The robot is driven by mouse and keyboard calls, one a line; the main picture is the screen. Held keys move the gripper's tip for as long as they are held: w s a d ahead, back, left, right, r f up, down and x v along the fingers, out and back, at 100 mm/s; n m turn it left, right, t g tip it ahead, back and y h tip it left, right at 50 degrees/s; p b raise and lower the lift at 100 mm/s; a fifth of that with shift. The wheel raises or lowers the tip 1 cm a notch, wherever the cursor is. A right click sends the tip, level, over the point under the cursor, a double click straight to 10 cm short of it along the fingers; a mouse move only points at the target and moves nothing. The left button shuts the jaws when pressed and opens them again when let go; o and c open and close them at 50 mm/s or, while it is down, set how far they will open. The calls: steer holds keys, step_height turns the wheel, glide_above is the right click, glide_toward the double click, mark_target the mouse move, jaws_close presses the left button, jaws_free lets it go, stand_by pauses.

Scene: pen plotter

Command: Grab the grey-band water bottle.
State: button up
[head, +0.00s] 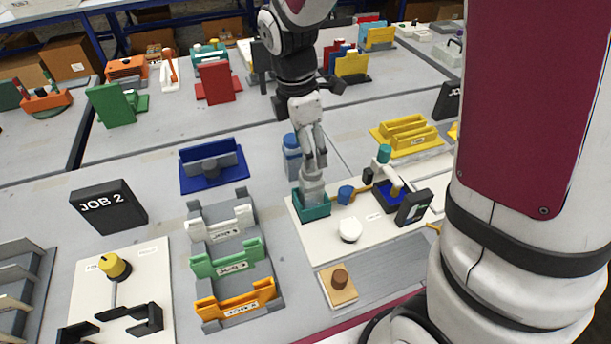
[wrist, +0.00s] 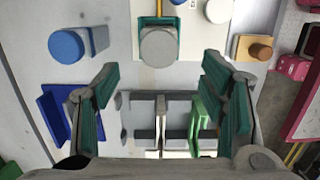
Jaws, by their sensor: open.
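A pale grey bottle (head: 312,188) stands upright in a teal holder (head: 315,211) on a white board. In the wrist view its round grey top (wrist: 158,47) faces the camera, with the teal holder (wrist: 171,21) around it. A blue-capped bottle (head: 292,142) stands behind and left of it; its blue cap (wrist: 67,46) also shows in the wrist view. I cannot make out the bands clearly. My gripper (head: 315,158) points down just above the grey bottle. In the wrist view its teal-padded fingers (wrist: 160,88) are wide apart, with nothing between them.
Left of the holder are a dark blue tray (head: 212,175) and a rack with white, green and orange brackets (head: 234,262). A white knob (head: 350,230), a blue knob (head: 346,194) and a dark display box (head: 414,207) stand close on the right.

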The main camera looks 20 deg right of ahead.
mark_target(312, 179)
steer(key=f, duration=0.3)
steer(key=d+f, duration=0.1)
steer(key=f, duration=0.6)
steer(key=shift+d+f, duration=0.15)
steer(key=shift+f, duration=0.15)
steer(key=c, duration=1.2)
